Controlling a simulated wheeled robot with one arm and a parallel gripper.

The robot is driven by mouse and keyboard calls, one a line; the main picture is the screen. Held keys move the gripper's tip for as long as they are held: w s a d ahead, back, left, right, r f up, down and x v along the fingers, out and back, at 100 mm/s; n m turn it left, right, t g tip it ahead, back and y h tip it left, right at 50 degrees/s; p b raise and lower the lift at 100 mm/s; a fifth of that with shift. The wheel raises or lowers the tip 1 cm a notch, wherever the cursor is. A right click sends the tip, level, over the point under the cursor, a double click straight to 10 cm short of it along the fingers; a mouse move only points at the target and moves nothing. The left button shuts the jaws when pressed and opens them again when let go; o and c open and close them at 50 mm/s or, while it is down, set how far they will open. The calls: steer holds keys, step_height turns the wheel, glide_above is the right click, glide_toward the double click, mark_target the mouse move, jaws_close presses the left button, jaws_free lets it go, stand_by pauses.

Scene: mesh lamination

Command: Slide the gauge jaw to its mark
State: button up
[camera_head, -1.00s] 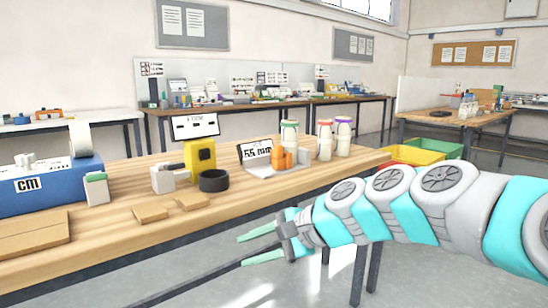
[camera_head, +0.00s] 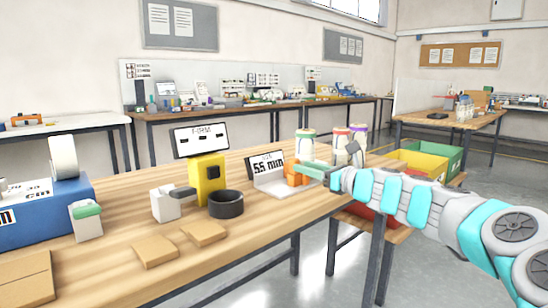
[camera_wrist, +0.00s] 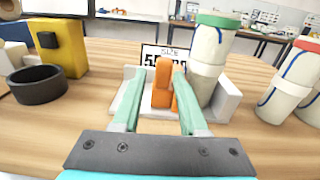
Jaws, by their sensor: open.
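The gauge (camera_head: 285,189) is a pale grey base with upright ends on the wooden bench. Its orange jaw (camera_head: 294,178) shows in the head view, and in the wrist view the orange jaw (camera_wrist: 163,84) stands upright. A sign (camera_head: 267,164) behind it reads "55 mm"; my fingers and the jaw cover part of it in the wrist view. My gripper (camera_head: 311,171) is at the gauge. In the wrist view my gripper (camera_wrist: 157,98) is open, with one green finger on each side of the orange jaw. I cannot tell whether either finger touches it.
White bottles with coloured lids (camera_wrist: 208,58) stand close to the right of my gripper. A black ring (camera_head: 226,204) and a yellow device (camera_head: 207,180) stand to the left. Flat cardboard pieces (camera_head: 155,251) lie near the front edge. Green and yellow bins (camera_head: 436,157) are beyond the bench.

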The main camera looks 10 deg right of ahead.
steer(key=shift+w+a, duration=0.1)
steer(key=shift+w, duration=0.55)
steer(key=shift+x, duration=3.7)
steer(key=shift+c, duration=0.4)
jaws_close()
